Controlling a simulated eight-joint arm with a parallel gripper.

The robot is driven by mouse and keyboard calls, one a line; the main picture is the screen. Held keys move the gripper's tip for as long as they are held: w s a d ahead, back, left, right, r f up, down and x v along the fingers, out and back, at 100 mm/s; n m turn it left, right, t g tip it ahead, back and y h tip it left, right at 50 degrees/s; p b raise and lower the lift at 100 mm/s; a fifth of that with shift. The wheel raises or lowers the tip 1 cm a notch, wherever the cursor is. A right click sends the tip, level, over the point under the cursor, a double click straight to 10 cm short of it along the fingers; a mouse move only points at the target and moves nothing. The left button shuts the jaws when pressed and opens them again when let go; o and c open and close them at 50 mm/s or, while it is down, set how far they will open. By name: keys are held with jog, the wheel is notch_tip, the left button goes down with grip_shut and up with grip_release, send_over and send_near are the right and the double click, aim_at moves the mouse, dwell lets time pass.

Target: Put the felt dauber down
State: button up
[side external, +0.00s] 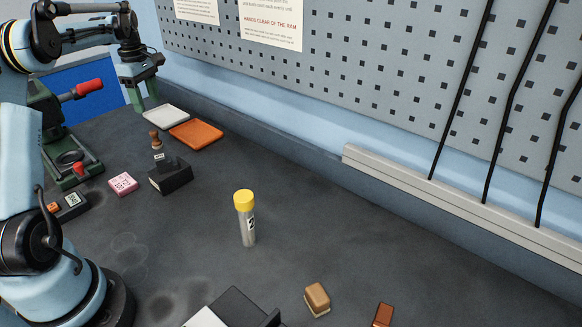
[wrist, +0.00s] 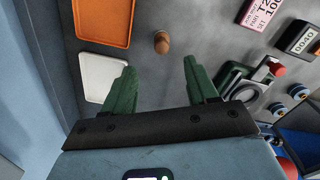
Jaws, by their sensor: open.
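A small turned wooden knob (side external: 154,136), which looks like the felt dauber's handle, stands upright just behind a black block (side external: 171,176). In the wrist view the knob (wrist: 162,42) shows from above, ahead of the fingers and centred between them; its lower end is hidden. My gripper (side external: 147,104) is above the bench at the far left, near the white tray. Its green fingers (wrist: 162,80) are spread wide with nothing between them. They are apart from the knob.
A white tray (side external: 165,117) and an orange tray (side external: 196,134) lie by the wall. A green press (side external: 68,150), pink block (side external: 122,183) and small display unit (side external: 72,204) are at left. A yellow-capped tube (side external: 246,222) stands mid-bench. A tan block (side external: 317,297) lies in front.

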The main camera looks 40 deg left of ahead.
jog(key=w+d+r+m+t+y, duration=0.1)
jog(key=d+r+m+t, duration=0.3)
jog(key=d, duration=0.6)
jog(key=w+d+r+m+g, duration=0.1)
jog(key=d+r+m, duration=0.1)
jog(key=d+m, duration=0.65)
jog(key=s+d+f+m+t, duration=0.1)
jog(key=s+d+m, duration=0.2)
jog(key=d, duration=0.3)
jog(key=s+d+f+m+t, duration=0.1)
jog(key=s+d+f+m, duration=0.1)
jog(key=d, duration=0.4)
jog(key=s+d+f+m+t+h, duration=0.1)
jog(key=s+d+f+m+t, duration=0.1)
jog(key=s+d+m, duration=0.2)
jog(key=d+m, duration=0.1)
jog(key=d, duration=0.1)
jog(key=shift+d, duration=0.35)
